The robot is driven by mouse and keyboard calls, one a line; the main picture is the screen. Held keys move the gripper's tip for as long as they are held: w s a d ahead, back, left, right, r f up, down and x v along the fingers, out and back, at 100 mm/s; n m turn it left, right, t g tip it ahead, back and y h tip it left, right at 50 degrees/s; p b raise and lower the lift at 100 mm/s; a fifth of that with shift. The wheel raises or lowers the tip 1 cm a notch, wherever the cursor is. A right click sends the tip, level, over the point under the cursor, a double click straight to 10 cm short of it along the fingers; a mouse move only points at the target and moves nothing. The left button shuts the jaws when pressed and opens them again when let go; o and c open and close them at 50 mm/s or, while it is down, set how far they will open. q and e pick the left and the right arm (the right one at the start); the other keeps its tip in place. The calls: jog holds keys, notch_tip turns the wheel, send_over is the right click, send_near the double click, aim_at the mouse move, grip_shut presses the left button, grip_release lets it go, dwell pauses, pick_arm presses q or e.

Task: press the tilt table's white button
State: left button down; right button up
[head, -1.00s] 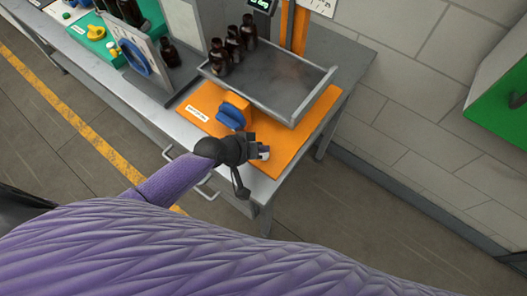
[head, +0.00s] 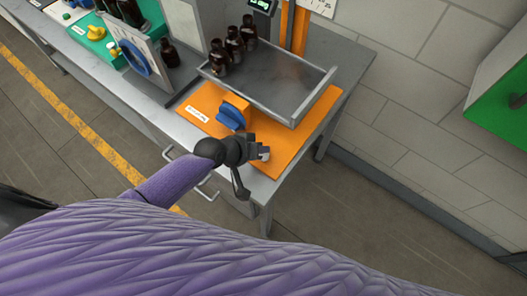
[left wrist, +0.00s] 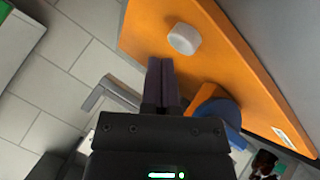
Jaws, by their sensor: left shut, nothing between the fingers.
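The tilt table has an orange base (head: 300,138), a grey tray (head: 285,85) and a blue knob (head: 232,116). Its white button (head: 264,155) shows beside my left gripper (head: 262,150), partly hidden by it. In the left wrist view the round white button (left wrist: 184,38) stands on the orange base, beyond and slightly right of the fingertips (left wrist: 161,62). The fingers are shut together and empty. Orange shows between fingertips and button in that view; the height of the tips above the base is hard to tell. My right gripper is not in view.
Several amber bottles (head: 233,48) stand on the tray's left side. A green base (head: 95,42) with a yellow knob and a panel with a blue dial (head: 135,57) are farther left. The grey bench (head: 320,120) ends close to the gripper; open floor lies right.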

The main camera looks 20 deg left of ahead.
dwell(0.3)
pick_arm(q)
jog(key=shift+f, duration=0.15)
jog(key=shift+f+b, duration=0.2)
jog(key=shift+b, duration=0.1)
jog(key=shift+f, duration=0.15)
